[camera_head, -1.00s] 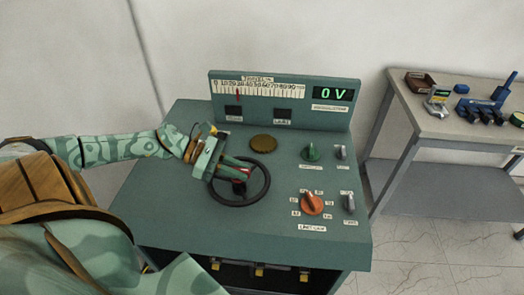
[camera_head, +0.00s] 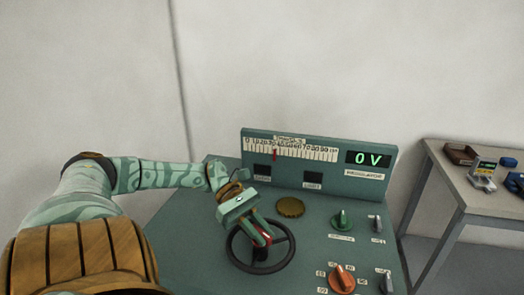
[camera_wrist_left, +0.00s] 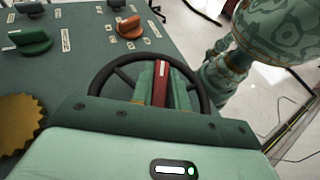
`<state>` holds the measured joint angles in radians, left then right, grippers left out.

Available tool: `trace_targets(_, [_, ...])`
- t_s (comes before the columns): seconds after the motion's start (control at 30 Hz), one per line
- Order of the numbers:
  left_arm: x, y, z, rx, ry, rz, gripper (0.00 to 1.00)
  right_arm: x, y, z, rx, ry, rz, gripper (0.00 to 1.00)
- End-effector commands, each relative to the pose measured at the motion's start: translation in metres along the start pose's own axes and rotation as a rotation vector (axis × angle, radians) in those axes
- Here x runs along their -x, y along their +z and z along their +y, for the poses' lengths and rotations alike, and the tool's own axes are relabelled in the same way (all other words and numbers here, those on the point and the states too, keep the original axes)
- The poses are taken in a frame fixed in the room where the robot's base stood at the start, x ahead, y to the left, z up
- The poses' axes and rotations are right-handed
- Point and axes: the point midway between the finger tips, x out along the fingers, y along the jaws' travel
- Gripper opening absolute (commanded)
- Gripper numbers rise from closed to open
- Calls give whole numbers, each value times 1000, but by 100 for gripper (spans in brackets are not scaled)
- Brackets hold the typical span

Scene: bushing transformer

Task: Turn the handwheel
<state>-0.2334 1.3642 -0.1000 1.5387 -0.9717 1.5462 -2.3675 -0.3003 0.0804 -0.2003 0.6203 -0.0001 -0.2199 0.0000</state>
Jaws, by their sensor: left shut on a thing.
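The dark handwheel (camera_head: 259,271) lies on the sloping top of the green console. It also shows in the left wrist view (camera_wrist_left: 97,86), with spokes around its hub. My left gripper (camera_head: 262,236) reaches over the wheel's far rim and is shut on a red part (camera_wrist_left: 160,85) of the handwheel, inside the ring. The fingers hide much of that part and the hub. The display (camera_head: 367,158) reads 0 V, and the red pointer (camera_head: 275,154) stands in the lower part of the scale. My right gripper is not in view.
A yellow round knob (camera_head: 290,207) sits just beyond the wheel. Green (camera_head: 341,219) and orange (camera_head: 342,278) selector knobs and grey switches stand to the right. A side table (camera_head: 448,175) with tools is at the far right.

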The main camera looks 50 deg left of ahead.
Motion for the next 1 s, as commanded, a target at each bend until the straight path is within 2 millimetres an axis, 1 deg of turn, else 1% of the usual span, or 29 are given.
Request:
trace_targets(0.27, [0, 1, 0, -1, 1, -1, 0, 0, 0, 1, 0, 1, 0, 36])
trace_targets(0.3, [0, 1, 0, -1, 1, -1, 25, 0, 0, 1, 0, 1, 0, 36])
trace_targets(0.33, [0, 0, 0, -1, 1, -1, 33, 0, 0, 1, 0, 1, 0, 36])
trace_targets(0.37, [0, 0, 0, -1, 1, -1, 38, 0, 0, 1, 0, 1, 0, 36])
trace_targets(0.63, [0, 0, 0, 0, 1, 0, 38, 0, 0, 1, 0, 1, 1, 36])
trace_targets(0.73, [7, 0, 0, 2, 1, 1, 38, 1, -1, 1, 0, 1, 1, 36])
trace_targets(0.87, [29, 1, 0, 3, 3, 4, 38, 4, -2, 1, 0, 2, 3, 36])
trace_targets(1.0, [67, -1, 1, 3, 4, 5, 38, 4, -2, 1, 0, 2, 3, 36])
